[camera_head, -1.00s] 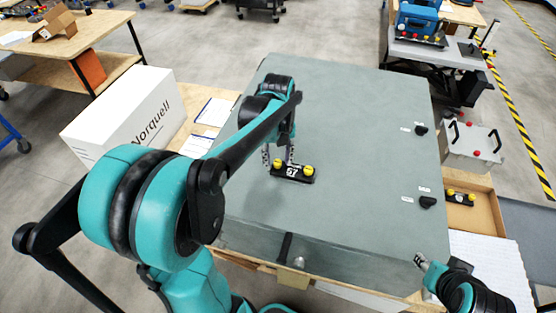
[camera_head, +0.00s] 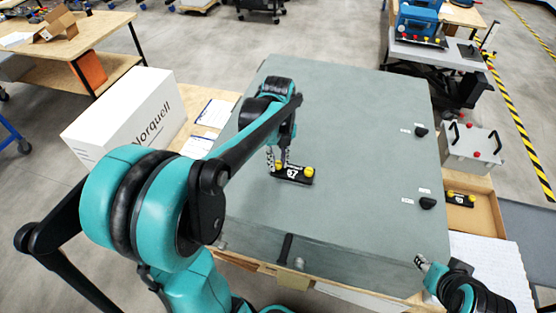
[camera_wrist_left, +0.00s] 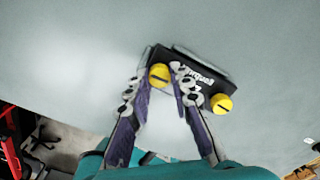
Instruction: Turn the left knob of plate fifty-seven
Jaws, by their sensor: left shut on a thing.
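Plate fifty-seven (camera_head: 291,175) is a small black plate with a white number and a yellow knob at each end. It lies on top of the large grey housing (camera_head: 350,130). My left gripper (camera_head: 278,166) reaches down at its left end and is shut on the left knob, which the fingers mostly hide in the head view. In the left wrist view the left knob (camera_wrist_left: 159,75) sits between the fingertips, and the right knob (camera_wrist_left: 221,103) stands free beside a finger. My right gripper (camera_head: 423,264) is at the housing's front right corner, apart from the plate; its opening is unclear.
Two black knobs (camera_head: 427,203) (camera_head: 421,132) with small labels sit on the housing's right side. Another black plate with yellow knobs (camera_head: 460,198) lies in a tray at the right. A white box (camera_head: 125,118) stands left of the housing. Most of the housing top is clear.

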